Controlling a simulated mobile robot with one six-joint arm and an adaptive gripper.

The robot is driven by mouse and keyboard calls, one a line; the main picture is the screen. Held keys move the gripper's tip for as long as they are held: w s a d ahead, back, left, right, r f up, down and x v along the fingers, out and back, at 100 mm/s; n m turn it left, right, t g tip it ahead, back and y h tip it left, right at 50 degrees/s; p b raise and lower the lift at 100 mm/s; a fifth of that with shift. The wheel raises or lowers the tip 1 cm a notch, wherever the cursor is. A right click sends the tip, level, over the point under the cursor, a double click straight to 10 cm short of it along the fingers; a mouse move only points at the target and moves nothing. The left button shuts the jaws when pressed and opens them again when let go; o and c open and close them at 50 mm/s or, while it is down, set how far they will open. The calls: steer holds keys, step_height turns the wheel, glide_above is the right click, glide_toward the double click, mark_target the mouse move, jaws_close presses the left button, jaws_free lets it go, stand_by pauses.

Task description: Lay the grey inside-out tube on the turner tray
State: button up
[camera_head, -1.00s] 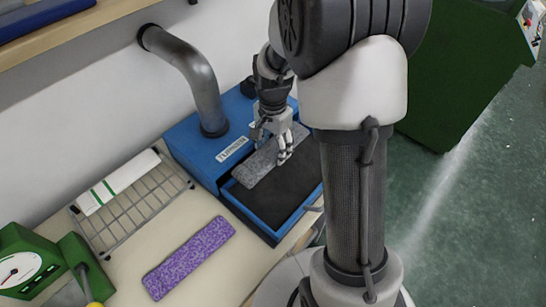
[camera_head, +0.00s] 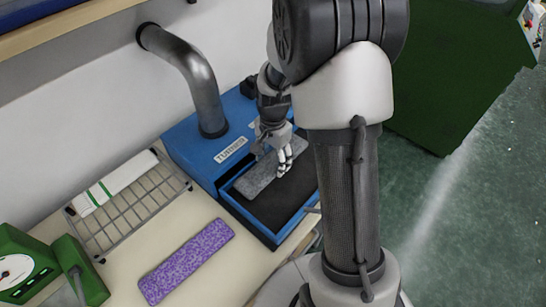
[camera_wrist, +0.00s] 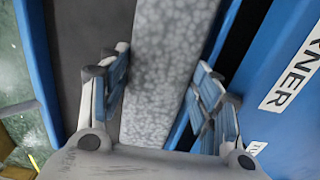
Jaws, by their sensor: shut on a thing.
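The speckled grey tube (camera_head: 258,182) is flat and long, over the dark-floored tray (camera_head: 287,204) of the blue turner, along the tray's back side. My gripper (camera_head: 271,160) is over the tube with its fingers pointing down. In the wrist view the tube (camera_wrist: 160,75) runs between the two fingers of my gripper (camera_wrist: 162,95), which is shut on it. The tube is low in the tray; whether its underside touches the floor is hidden.
The blue turner body (camera_head: 190,140) with a label and a grey pipe (camera_head: 190,70) stands behind the tray. A purple tube (camera_head: 186,262) lies on the bench. A wire rack (camera_head: 135,215) with a white-green item and a green dial scale (camera_head: 25,265) are at left.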

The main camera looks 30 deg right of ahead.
steer(key=o, duration=0.5)
steer(key=shift+o, duration=0.2)
step_height(320, 180, up, 13)
steer(key=p, duration=0.5)
step_height(320, 180, up, 6)
steer(key=f+n+t, duration=0.1)
steer(key=n, duration=0.1)
glide_above(273, 161)
steer(key=s+a, duration=0.2)
steer(key=s, duration=0.1)
steer(key=s+a+r+n+t, duration=0.1)
steer(key=s+a+r+n, duration=0.2)
steer(key=s, duration=0.6)
steer(key=s+a+r+n+t, duration=0.2)
steer(key=s+a+r+n, duration=0.2)
steer(key=s+n, duration=0.4)
steer(key=shift+s+r+n+t, duration=0.3)
steer(key=shift+s+r, duration=0.35)
steer(key=shift+r, duration=0.05)
